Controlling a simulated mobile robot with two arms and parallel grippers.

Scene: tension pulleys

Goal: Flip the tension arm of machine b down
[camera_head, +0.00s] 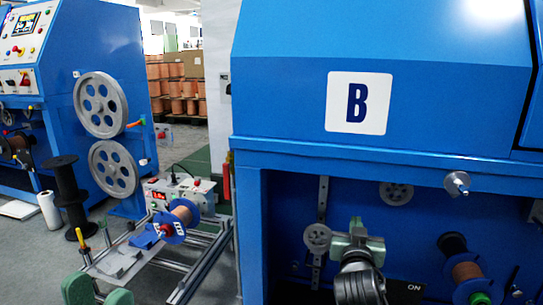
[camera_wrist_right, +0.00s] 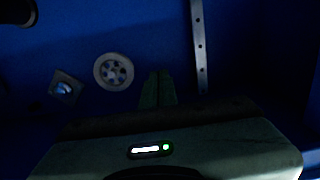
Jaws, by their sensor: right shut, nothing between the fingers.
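A perforated strip also shows in the right wrist view (camera_wrist_right: 199,45). My right gripper (camera_head: 357,228) is inside the recess, just right of the small pulley, its fingers (camera_wrist_right: 158,85) shut and empty. My left gripper (camera_head: 97,291) is low at the left, pads apart, empty.
Another grey pulley (camera_head: 396,193) is on the recess back wall, and a metal knob (camera_head: 457,184) sticks out at the right. A metal frame with a blue spool (camera_head: 181,220) stands left of the cabinet, before another blue machine (camera_head: 60,60).

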